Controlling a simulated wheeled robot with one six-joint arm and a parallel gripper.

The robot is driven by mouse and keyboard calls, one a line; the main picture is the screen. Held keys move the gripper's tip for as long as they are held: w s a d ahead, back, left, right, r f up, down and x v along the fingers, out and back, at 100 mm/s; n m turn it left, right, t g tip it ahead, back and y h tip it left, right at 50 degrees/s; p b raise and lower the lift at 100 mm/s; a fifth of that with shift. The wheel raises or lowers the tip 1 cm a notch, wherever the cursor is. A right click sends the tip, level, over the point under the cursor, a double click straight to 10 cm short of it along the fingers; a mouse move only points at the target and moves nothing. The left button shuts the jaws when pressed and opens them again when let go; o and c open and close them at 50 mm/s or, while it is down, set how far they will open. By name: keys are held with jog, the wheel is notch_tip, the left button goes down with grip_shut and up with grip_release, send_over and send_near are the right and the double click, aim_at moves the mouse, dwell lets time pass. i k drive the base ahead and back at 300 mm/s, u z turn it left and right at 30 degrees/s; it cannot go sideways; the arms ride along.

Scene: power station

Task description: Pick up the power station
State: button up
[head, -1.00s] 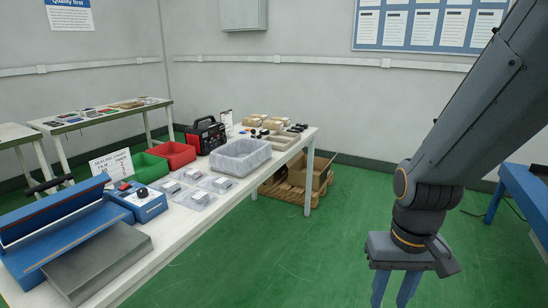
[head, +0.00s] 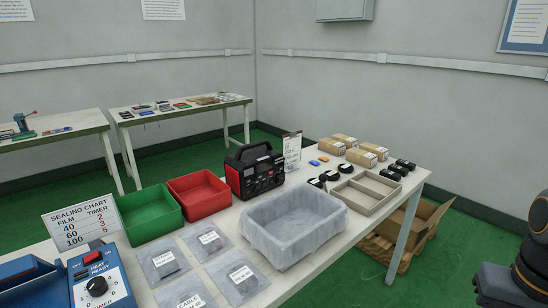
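The power station (head: 256,170) is a black and red box with a carry handle on top. It stands upright on the long white table (head: 357,231), between the red bin and the clear plastic-lined tub, toward the back edge. Only a dark part of my arm shows at the lower right edge of the head view, well away from the power station. My gripper is out of the frame.
The red bin (head: 199,194) and green bin (head: 149,213) stand left of the power station. The lined tub (head: 292,223) is in front, with flat bags (head: 236,275) beside it. A sign (head: 292,149) stands behind right. A cardboard box (head: 413,226) sits below the table.

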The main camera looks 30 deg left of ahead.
aim_at(256, 169)
jog(key=i, duration=2.05)
jog(key=u, duration=1.85)
jog(key=i, duration=0.2)
jog(key=z, duration=0.6)
